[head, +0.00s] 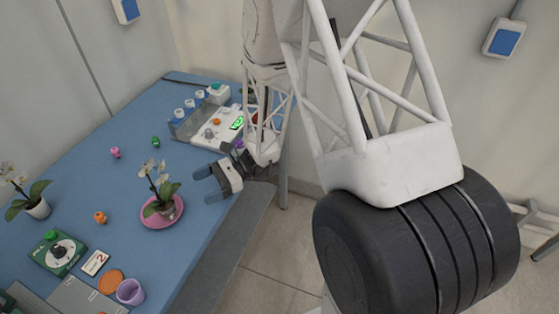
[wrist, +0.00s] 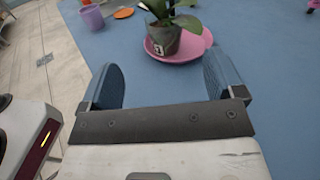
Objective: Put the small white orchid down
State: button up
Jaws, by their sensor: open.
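A white-flowered orchid (head: 162,186) stands upright in a small grey-green pot on a pink saucer (head: 150,222). In the wrist view its pot (wrist: 164,43) sits toward the left side of the saucer (wrist: 185,57), with a small pale tag on the pot; its flowers are out of that frame. My gripper (head: 207,186) is open and empty, low over the table to the right of the saucer. In the wrist view the pot is ahead of and apart from the open fingers (wrist: 162,72). Another white orchid (head: 37,207) stands in a pale pot at the far left.
A purple cup (head: 131,292) and an orange disc (head: 111,282) are at the front. A green box with a dial (head: 58,252) and a card (head: 95,263) lie left of them. A white device (head: 217,128) stands at the back. Blue table is clear around the saucer.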

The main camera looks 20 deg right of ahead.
jog(key=s+d+r+n+t+h, duration=0.2)
jog(key=s+d+r+n+h, duration=0.5)
jog(key=s+r+h, duration=0.2)
jog(key=s+d+r+n+t+h, duration=0.3)
jog(key=s+d+r+n+h, duration=0.5)
jog(key=s+r, duration=0.5)
notch_tip(320, 180, up, 3)
jog(key=shift+s+d+r+n+h, duration=0.2)
jog(key=shift+d+n+h, duration=0.1)
jog(key=shift+h, duration=0.1)
jog(key=shift+f, duration=0.1)
dwell(0.8)
